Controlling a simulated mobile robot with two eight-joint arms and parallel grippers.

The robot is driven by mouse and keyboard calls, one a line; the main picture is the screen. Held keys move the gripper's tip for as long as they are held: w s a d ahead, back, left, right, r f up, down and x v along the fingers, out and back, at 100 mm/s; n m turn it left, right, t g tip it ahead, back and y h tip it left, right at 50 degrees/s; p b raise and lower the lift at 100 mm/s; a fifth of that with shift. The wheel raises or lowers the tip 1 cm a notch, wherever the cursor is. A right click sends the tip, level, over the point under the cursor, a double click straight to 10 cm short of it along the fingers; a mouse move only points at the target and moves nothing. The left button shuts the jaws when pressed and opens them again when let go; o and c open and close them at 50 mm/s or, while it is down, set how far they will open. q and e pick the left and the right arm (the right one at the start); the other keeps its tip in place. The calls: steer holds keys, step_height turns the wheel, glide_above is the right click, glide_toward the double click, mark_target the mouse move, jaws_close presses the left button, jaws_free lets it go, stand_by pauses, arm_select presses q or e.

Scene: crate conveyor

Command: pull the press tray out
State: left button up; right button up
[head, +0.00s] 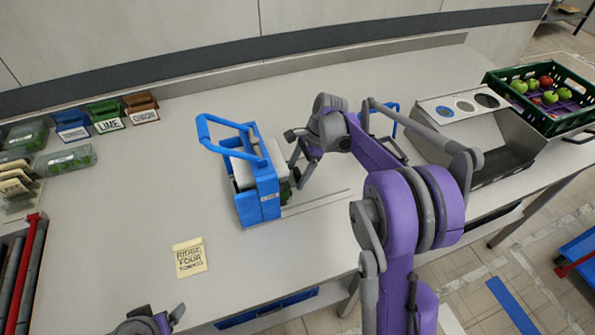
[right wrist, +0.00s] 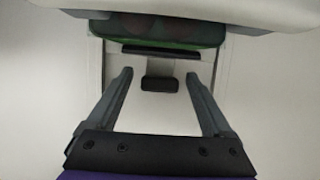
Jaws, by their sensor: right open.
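The blue press (head: 262,190) stands on the counter with its looped lever (head: 203,130) raised at the upper left. The press tray (right wrist: 175,104) is pale in the right wrist view, with a small black handle (right wrist: 160,84). Something green and reddish (right wrist: 150,30) lies at its far end, under the pale press body. My right gripper (head: 293,177) is at the right side of the press. It is open, its fingers on either side of the handle, apart from it. My left gripper (head: 160,318) is cut off at the bottom edge of the head view.
A yellow note (head: 190,257) lies in front of the press. Labelled containers (head: 108,117) stand at the back left. A metal chute (head: 495,140) and a green crate of apples (head: 490,78) are at the right. The counter's left middle is clear.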

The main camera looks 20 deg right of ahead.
jaws_close()
steer(key=shift+d, duration=0.15)
stand_by(0.4)
steer(key=d, duration=1.1)
steer(key=s+d, duration=0.1)
steer(key=d, duration=0.5)
steer(key=shift+b, duration=0.4)
steer(key=shift+d+r, duration=0.1)
jaws_free()
